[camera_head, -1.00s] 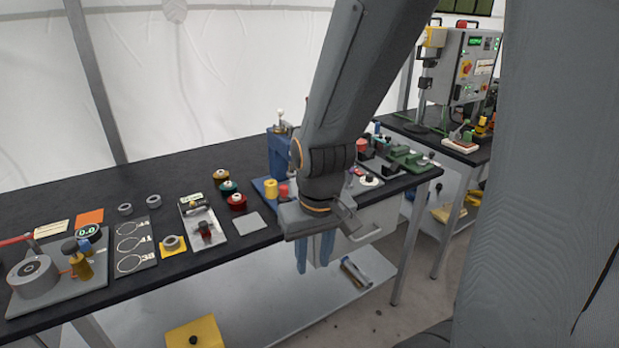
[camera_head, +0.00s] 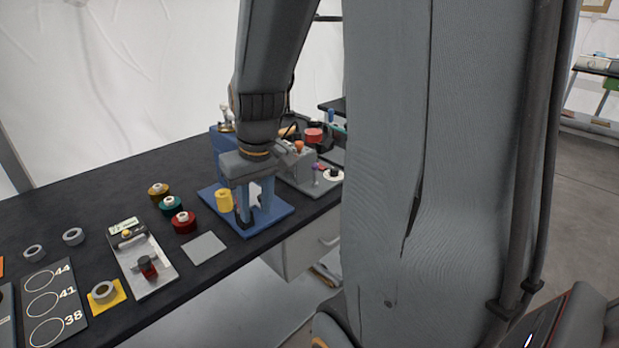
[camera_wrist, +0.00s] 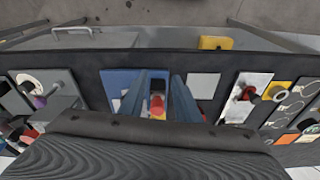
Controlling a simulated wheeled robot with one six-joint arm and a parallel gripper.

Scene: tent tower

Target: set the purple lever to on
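The purple lever (camera_head: 316,168) is small and stands on a grey panel to the right of my gripper, near a white disc with a dark knob. A small purple part also shows at the left of the wrist view (camera_wrist: 39,102). Its exact setting is too small to tell. My gripper (camera_head: 255,207) points down over a blue stand and is open, its two blue-grey fingers apart. In the wrist view my gripper (camera_wrist: 160,80) has a red-topped piece (camera_wrist: 157,103) visible between the fingers; I see no grip on it.
The blue stand (camera_head: 281,212) carries a yellow spool (camera_head: 224,201). Left of it are several coloured spools, a grey square (camera_head: 204,248) and a light tray (camera_head: 155,276) on the black table. An orange-topped lever (camera_head: 298,147) is near the purple one. My own column hides the right side.

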